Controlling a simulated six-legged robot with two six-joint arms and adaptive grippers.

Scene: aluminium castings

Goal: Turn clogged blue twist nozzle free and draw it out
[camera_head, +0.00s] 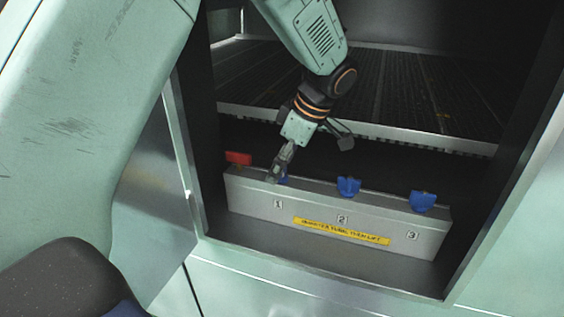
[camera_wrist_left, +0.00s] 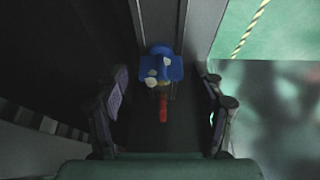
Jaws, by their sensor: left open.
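A grey bar (camera_head: 335,212) inside the cabinet carries blue twist nozzles on top, above labels 1, 2 and 3. The blue nozzle at 1 (camera_head: 283,180) is mostly hidden by my left gripper (camera_head: 279,168), which reaches down over it. In the left wrist view, a blue nozzle (camera_wrist_left: 155,67) with pale patches lies ahead, between the spread fingers of my left gripper (camera_wrist_left: 163,105). The fingers are open and appear apart from it. The blue nozzles at 2 (camera_head: 349,187) and 3 (camera_head: 423,202) sit in the bar. My right gripper is out of view.
A red handle (camera_head: 238,158) stands at the bar's left end; a red part (camera_wrist_left: 162,112) also shows in the left wrist view. A yellow label (camera_head: 341,231) marks the bar's front. A slatted metal deck (camera_head: 400,100) lies behind. The cabinet frame (camera_head: 190,150) bounds the opening.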

